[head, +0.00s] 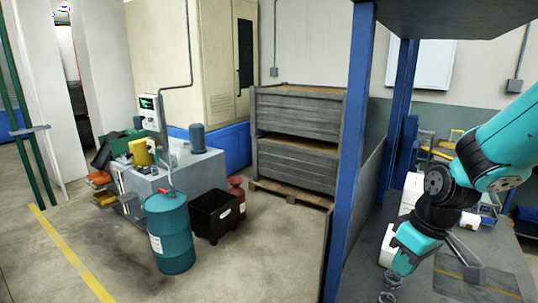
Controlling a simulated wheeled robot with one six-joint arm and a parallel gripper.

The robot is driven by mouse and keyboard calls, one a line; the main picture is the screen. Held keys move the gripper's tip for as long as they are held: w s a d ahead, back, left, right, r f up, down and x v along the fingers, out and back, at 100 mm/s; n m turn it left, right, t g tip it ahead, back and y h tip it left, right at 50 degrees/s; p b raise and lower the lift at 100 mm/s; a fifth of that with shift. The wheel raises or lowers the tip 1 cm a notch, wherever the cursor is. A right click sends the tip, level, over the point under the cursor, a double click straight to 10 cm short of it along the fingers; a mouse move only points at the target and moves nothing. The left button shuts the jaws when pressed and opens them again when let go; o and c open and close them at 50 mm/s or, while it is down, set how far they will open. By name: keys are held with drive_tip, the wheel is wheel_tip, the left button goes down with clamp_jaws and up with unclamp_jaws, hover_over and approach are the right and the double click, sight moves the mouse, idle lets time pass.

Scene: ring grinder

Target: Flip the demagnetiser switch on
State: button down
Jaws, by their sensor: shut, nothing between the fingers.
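My teal and black arm reaches in from the right over the grey bench. My gripper (472,264) seems to be the grey part beyond the teal wrist, low over the bench; it is small and unclear, shut and empty. Below it is a dark flat plate (478,288) with a brownish edge line. I cannot tell whether it touches the plate. White box-like shapes (388,244) stand left of the wrist, partly covered by it. I cannot make out which thing is the demagnetiser, and no switch can be told apart.
Metal rings (390,279) lie at the bench's near left. A blue post (350,150) rises beside the bench. Yellow and blue bins stand behind my arm. Across the floor are a teal drum (170,232), a black crate (215,214) and grey wooden crates (296,140) on a pallet.

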drive_tip(key=s+a+r+n+y+b, duration=0.1)
drive_tip(key=s+a+r+b, duration=0.1)
drive_tip(key=s+a, duration=0.4)
drive_tip(key=s+a+r+g+y+b, duration=0.1)
drive_tip(key=s+a+r+b, duration=0.1)
drive_tip(key=s+a, duration=0.5)
drive_tip(key=s+r, duration=0.1)
drive_tip(key=s, duration=0.3)
drive_tip(key=shift+s+a+r+n, duration=0.25)
drive_tip(key=shift+s+r+n, duration=0.05)
drive_tip(key=shift+s+n, duration=0.1)
